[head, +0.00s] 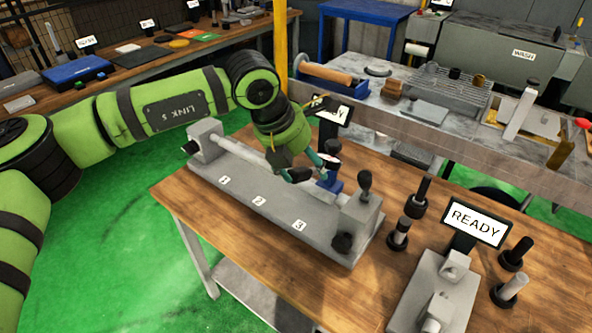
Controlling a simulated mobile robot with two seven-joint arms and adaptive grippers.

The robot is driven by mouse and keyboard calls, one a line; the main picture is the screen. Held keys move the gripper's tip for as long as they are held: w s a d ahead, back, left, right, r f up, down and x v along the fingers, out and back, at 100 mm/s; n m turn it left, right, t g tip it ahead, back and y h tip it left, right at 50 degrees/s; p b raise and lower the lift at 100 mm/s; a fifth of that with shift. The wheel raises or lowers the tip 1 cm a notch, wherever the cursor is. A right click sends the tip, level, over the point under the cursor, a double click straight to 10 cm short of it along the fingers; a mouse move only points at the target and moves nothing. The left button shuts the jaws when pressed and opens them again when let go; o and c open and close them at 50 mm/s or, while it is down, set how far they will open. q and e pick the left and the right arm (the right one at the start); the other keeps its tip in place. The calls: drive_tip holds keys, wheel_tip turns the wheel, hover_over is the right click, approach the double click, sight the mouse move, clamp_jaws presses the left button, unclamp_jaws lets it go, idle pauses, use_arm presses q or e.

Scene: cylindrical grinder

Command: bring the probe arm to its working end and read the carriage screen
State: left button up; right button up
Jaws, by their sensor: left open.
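The grey grinder bed (265,207) stands on the wooden table, with marks 1, 2 and 3 on its front. A headstock (208,138) is at its left end and a block with a black knob (364,183) at its right end. A blue part with a black top (333,178), perhaps the probe arm, stands behind the bed. A small screen (335,112) shows behind my left gripper; its text is partly covered. My left gripper (308,172) is open over the bed beside the blue part; I cannot tell if they touch. My right gripper is out of view.
A second screen reading READY (477,222) stands over a grey fixture (435,290) at the right. Several black-based posts (400,232) stand around it. A cluttered metal bench (450,140) runs behind. The table's front left is bare.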

sight(295, 168)
use_arm(q)
drive_tip(key=shift+w+a+r+t+y, duration=0.1)
drive_tip(key=shift+w+a+r+y, duration=0.1)
drive_tip(key=shift+a, duration=0.2)
drive_tip(key=shift+w+a+r+t+y, duration=0.15)
drive_tip(key=shift+w+a, duration=0.1)
drive_tip(key=shift+a, duration=0.2)
drive_tip(key=shift+w+a+r+t+y, duration=0.1)
drive_tip(key=shift+w+a+y, duration=0.1)
drive_tip(key=shift+a, duration=0.2)
drive_tip(key=shift+w+a, duration=0.15)
drive_tip(key=shift+a, duration=0.15)
drive_tip(key=p+x, duration=0.3)
drive_tip(key=x, duration=0.2)
drive_tip(key=shift+w+d+f, duration=0.1)
drive_tip(key=shift+d+f, duration=0.05)
drive_tip(key=shift+f, duration=0.2)
drive_tip(key=shift+w+d+f+p, duration=0.15)
drive_tip(key=shift+f+p, duration=0.15)
drive_tip(key=shift+f, duration=0.25)
clamp_jaws()
